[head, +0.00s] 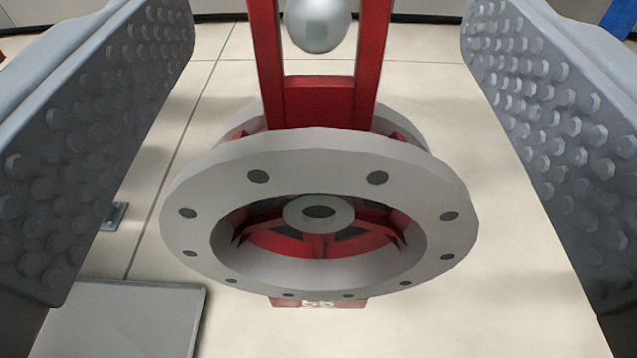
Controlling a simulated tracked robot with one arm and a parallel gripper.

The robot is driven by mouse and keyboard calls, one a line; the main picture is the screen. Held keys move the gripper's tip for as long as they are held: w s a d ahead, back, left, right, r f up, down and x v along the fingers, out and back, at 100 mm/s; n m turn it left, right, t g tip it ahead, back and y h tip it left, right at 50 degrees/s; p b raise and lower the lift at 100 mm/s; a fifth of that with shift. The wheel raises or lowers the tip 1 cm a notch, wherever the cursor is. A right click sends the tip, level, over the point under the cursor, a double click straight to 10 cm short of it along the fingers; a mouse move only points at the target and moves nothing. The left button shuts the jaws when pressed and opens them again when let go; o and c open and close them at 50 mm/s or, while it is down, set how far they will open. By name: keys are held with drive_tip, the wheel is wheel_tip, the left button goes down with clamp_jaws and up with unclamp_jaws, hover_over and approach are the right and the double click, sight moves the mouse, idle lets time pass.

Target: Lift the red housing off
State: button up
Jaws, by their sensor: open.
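The red housing (318,103) fills the middle of the head view. It has a red frame going up out of the top of the picture and a grey flange ring (430,195) with bolt holes facing me. Red spokes and a grey hub show inside the ring. A second grey ring shows partly behind it. A silver ball (317,22) sits between the frame's two uprights. My gripper (325,150) is open, with one studded jaw on each side of the housing. Clear gaps show between the jaws and the ring. The housing's upper end is out of view.
A grey flat plate (125,320) is at the lower left. A small grey bracket (113,217) is on the pale tiled floor (480,330) near the left jaw. A blue object (619,18) shows at the upper right corner.

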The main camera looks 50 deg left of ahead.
drive_tip(key=x, duration=0.4)
drive_tip(key=shift+w+a+f+b, duration=0.15)
drive_tip(key=shift+a+f+b, duration=0.1)
drive_tip(key=shift+b, duration=0.1)
drive_tip(key=shift+r, duration=0.1)
clamp_jaws()
